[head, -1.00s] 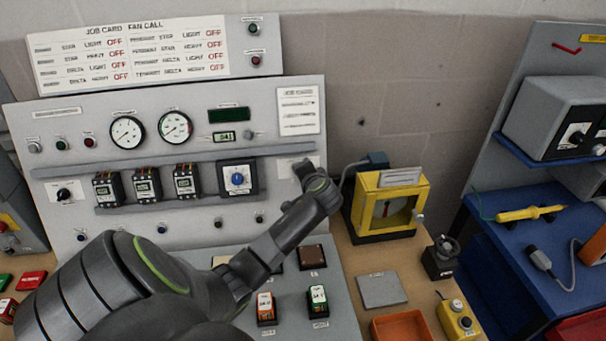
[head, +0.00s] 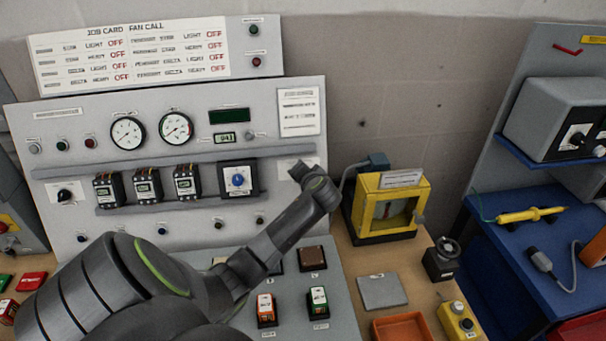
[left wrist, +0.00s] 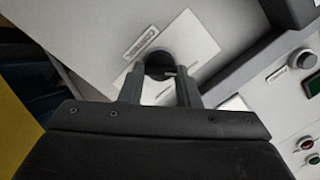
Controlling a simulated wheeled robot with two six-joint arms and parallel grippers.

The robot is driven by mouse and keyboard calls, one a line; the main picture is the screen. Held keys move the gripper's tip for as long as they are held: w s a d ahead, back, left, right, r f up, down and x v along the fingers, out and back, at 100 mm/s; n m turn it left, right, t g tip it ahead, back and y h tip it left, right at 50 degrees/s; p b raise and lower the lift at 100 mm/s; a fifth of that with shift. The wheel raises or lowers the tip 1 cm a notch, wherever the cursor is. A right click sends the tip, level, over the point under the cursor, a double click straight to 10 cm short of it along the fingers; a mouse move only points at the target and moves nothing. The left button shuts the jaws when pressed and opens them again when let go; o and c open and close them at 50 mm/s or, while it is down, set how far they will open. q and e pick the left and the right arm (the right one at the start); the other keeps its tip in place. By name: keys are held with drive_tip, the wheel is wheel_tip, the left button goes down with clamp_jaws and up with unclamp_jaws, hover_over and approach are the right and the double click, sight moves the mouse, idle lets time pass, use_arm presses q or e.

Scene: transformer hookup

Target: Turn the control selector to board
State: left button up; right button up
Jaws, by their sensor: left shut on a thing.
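My left gripper (left wrist: 160,88) is shut on a black selector knob (left wrist: 158,60) in the left wrist view. The knob sits on a white plate (left wrist: 195,38) with a label strip (left wrist: 141,42) beside it; its lettering and the knob's pointer are too small to read. In the head view my arm reaches in from the left to this white plate (head: 284,163), at the right end of the grey panel. There the arm hides the knob and most of the plate. My right gripper is not in view.
The grey panel carries dials, relays (head: 187,184), a blue-knobbed dial unit (head: 238,180) and another black selector (head: 65,195) at far left. A yellow-framed box (head: 420,197) stands close right of my wrist. Several coloured blocks sit below; a blue bench (head: 510,235) lies right.

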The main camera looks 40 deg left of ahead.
use_arm(q)
drive_tip(key=shift+f, duration=0.1)
drive_tip(key=o, duration=1)
drive_tip(key=shift+c, duration=0.2)
drive_tip(key=b+v, duration=0.3)
drive_tip(key=v, duration=1.4)
drive_tip(key=shift+d+r, duration=0.15)
drive_tip(key=shift+r, duration=0.05)
